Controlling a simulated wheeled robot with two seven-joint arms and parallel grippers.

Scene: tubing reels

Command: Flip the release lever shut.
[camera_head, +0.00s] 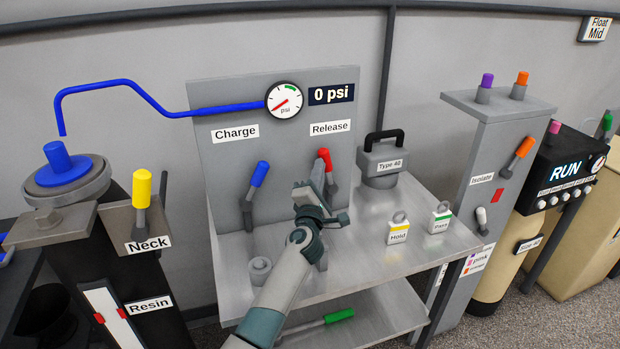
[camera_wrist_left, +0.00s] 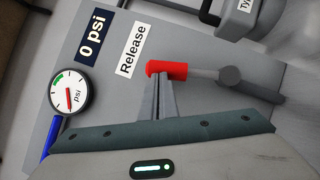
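The release lever has a red handle (camera_head: 325,158) and stands roughly upright below the "Release" label (camera_head: 330,127) on the grey panel. In the left wrist view its red handle (camera_wrist_left: 167,69) and grey shaft run to a round pivot at the right. My right gripper is not in view.
A blue-handled charge lever (camera_head: 260,173) is left on the same panel. The gauge (camera_head: 285,100) sits above, beside a "0 psi" display (camera_head: 331,94). The "Type 40" block (camera_head: 382,163) and the Hold (camera_head: 398,231) and Pass (camera_head: 440,217) weights stand on the bench to the right.

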